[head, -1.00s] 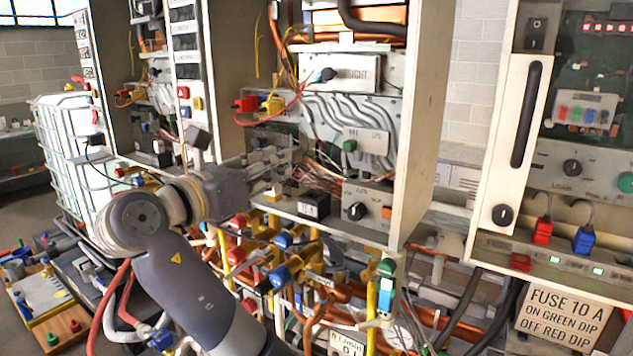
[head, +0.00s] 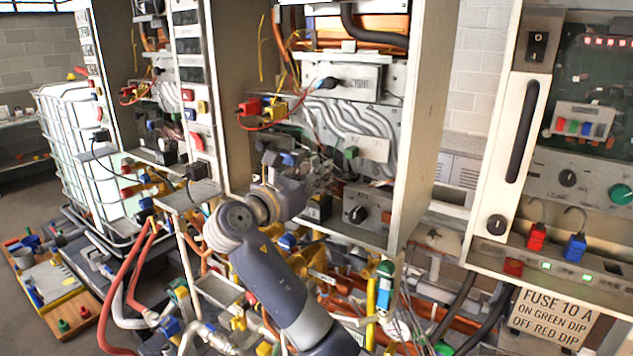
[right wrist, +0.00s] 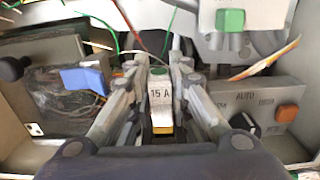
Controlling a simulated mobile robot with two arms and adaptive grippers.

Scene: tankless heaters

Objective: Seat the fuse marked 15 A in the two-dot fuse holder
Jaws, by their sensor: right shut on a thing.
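The fuse marked 15 A (right wrist: 161,95) is a small pale block with a green top end and a yellow-orange lower end. It sits upright between the fingers of my right gripper (right wrist: 159,88) in the right wrist view, and the gripper is shut on it. In the head view, my right gripper (head: 318,172) is inside the open middle cabinet, in front of its lower panel. The fuse cannot be made out there. I cannot make out the two-dot fuse holder in either view. My left gripper is not in view.
A panel with a black knob (right wrist: 243,122) and an orange button (right wrist: 288,113) is close on the right. A blue lever (right wrist: 82,79) is on the left, and loose wires hang behind. The cabinet's side wall (head: 416,130) bounds the right. Pipes and valves crowd below.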

